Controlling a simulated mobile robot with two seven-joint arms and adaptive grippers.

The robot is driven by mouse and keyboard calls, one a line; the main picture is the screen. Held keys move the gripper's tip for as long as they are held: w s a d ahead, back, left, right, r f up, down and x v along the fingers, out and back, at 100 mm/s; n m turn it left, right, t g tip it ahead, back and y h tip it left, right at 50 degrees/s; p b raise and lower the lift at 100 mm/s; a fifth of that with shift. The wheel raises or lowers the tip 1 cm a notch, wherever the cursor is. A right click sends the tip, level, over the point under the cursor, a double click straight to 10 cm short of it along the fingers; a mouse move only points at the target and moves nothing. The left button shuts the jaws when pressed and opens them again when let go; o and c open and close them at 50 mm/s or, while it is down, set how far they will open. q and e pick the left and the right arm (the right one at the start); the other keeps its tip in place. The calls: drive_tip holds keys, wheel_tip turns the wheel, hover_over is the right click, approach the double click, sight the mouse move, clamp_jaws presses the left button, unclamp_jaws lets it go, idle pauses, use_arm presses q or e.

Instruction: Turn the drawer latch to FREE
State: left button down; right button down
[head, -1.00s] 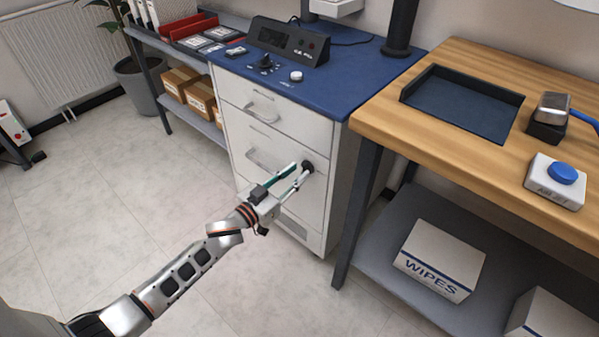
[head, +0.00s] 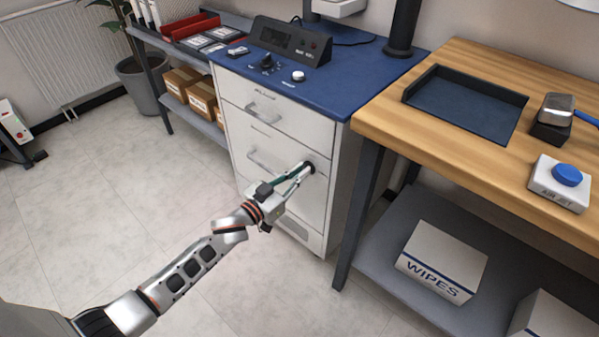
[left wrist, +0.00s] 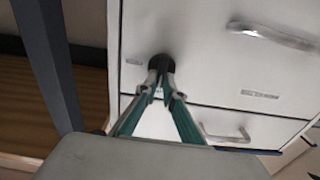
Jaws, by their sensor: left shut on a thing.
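The drawer latch is a small dark round knob (head: 310,166) on the right side of the white drawer cabinet's front (head: 312,215). My left gripper (head: 305,169) reaches it from the front left, with its fingers closed in on the knob. In the left wrist view, the two green-and-grey fingertips (left wrist: 162,88) meet at the black knob (left wrist: 162,63) and cover its lower part. Small labels (left wrist: 260,95) lie on the drawer front near it, too small to read. The knob's pointing direction is hidden. My right gripper is not in view.
Drawer handles (head: 262,112) stick out to the left of the latch. A dark table leg (head: 357,205) stands close to the cabinet's right. A lower shelf (head: 375,262) holds a WIPES box (head: 442,258).

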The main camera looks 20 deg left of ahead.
use_arm(q)
drive_tip(key=m, duration=0.6)
drive_tip(key=f+m+b, duration=0.1)
drive_tip(key=m, duration=0.4)
drive_tip(key=d+m, duration=0.1)
drive_tip(key=m, duration=0.5)
drive_tip(key=shift+s+f+m+b, duration=0.2)
drive_tip(key=shift+s+m+b, duration=0.05)
drive_tip(key=shift+m+b, duration=0.1)
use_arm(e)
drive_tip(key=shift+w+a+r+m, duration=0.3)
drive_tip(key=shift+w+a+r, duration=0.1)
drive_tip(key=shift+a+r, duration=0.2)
use_arm(q)
drive_tip(key=c, duration=2.2)
unclamp_jaws()
drive_tip(key=shift+o, duration=0.2)
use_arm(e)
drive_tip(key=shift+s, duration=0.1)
